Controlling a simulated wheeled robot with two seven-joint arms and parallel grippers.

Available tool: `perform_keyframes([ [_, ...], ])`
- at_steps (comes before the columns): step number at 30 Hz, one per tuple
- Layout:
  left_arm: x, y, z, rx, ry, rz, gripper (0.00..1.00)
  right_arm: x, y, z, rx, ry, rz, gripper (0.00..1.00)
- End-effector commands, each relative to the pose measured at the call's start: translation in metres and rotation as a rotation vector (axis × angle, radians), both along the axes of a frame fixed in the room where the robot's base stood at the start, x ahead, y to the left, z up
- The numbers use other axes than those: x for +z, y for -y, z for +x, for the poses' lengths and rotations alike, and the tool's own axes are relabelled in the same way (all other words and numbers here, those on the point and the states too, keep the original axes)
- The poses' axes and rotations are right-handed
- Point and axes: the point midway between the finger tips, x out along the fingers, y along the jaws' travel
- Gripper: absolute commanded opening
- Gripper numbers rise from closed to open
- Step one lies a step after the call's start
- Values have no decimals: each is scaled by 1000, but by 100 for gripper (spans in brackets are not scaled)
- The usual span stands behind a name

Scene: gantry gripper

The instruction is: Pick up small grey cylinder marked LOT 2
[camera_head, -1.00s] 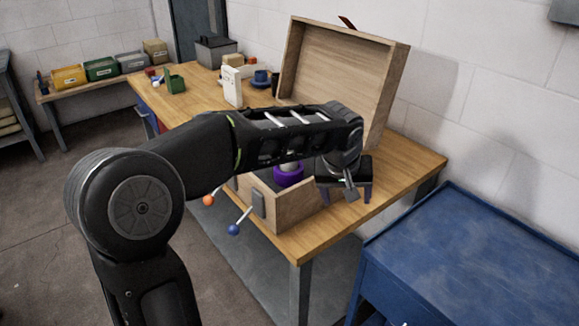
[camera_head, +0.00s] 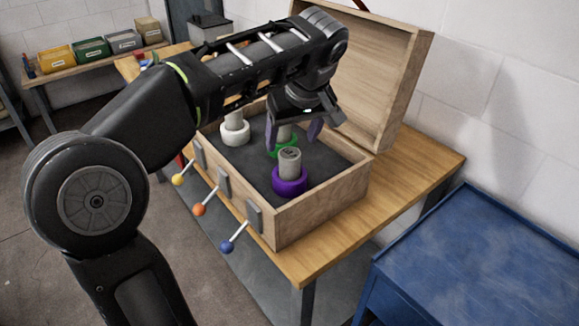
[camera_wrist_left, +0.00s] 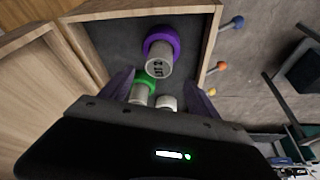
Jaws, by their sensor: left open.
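Three small grey cylinders stand upright in collars in the open wooden box (camera_head: 318,213): one in a white collar (camera_head: 235,133), one in a green collar (camera_head: 285,152), one in a purple collar (camera_head: 289,184). The purple-collared cylinder (camera_wrist_left: 159,67) has dark lettering on its top, too small to read surely. The green-collared cylinder (camera_wrist_left: 141,92) and the white-collared one (camera_wrist_left: 166,103) are partly hidden by my gripper in the wrist view. My left gripper (camera_head: 293,132) is open and empty, fingers down, above the green-collared cylinder. My right gripper is out of view.
The raised lid (camera_head: 385,85) stands behind the box. Levers with yellow (camera_head: 178,179), orange (camera_head: 199,209) and blue (camera_head: 227,246) knobs stick out from its front. A blue cart (camera_head: 480,260) is at the right. Coloured bins (camera_head: 90,47) sit on a back bench.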

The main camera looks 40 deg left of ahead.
Motion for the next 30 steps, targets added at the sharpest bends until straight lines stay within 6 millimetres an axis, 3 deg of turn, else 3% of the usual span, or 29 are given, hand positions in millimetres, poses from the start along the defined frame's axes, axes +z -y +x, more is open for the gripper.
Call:
perform_keyframes([
  [9,-24,-8,5,1,-2,0,71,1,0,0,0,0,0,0],
  [20,-28,-8,6,-1,-2,0,71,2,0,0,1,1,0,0],
  [30,-70,-17,14,0,-3,0,71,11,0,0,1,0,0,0],
])
